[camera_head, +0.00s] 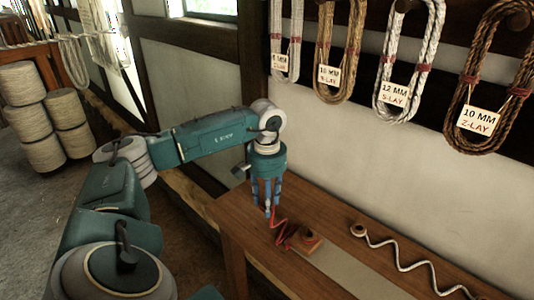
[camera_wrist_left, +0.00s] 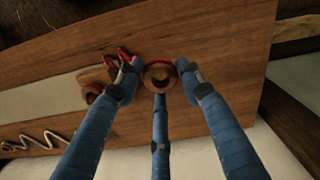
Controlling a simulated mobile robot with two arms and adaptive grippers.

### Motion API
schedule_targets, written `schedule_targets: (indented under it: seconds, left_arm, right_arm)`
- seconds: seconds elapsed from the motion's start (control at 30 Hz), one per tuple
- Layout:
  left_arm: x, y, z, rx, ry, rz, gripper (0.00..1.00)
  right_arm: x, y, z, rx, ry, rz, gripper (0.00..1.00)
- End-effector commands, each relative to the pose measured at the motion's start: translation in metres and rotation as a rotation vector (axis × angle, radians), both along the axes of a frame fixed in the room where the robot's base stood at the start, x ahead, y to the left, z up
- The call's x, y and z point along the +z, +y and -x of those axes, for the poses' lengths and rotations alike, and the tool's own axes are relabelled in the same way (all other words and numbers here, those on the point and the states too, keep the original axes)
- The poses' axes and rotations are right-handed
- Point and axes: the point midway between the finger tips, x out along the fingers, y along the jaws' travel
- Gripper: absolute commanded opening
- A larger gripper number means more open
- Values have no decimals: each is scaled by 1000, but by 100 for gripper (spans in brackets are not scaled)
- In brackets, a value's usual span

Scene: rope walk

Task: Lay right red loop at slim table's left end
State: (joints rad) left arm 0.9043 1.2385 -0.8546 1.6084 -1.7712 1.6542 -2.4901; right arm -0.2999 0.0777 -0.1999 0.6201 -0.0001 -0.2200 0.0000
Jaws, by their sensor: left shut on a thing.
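A wavy red loop (camera_head: 281,228) runs from my left fingertips down to a small wooden block (camera_head: 305,241) on the slim wooden table (camera_head: 245,212). My left gripper (camera_head: 268,207) points down over the table's left end. In the left wrist view, my left gripper (camera_wrist_left: 160,75) is shut on a round wooden end (camera_wrist_left: 160,82) with red around its rim. The red loop (camera_wrist_left: 123,58) and the wooden block (camera_wrist_left: 92,82) show beside it. Whether the held end touches the table is unclear. My right gripper is out of view.
A pale strip (camera_head: 340,272) runs along the tabletop. Labelled rope coils (camera_head: 337,75) hang on the wall above. Rope spools (camera_head: 42,115) stand at left. The table's left end is bare.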

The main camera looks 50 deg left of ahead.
Motion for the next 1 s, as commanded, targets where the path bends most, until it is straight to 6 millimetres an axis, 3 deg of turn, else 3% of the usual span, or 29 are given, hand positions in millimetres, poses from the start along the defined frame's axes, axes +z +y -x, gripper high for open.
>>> schedule_targets:
  seconds: [1.0]
  left_arm:
    - [-53, 0, 0, 0, 0, -1, 23]
  right_arm:
    - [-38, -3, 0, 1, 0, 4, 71]
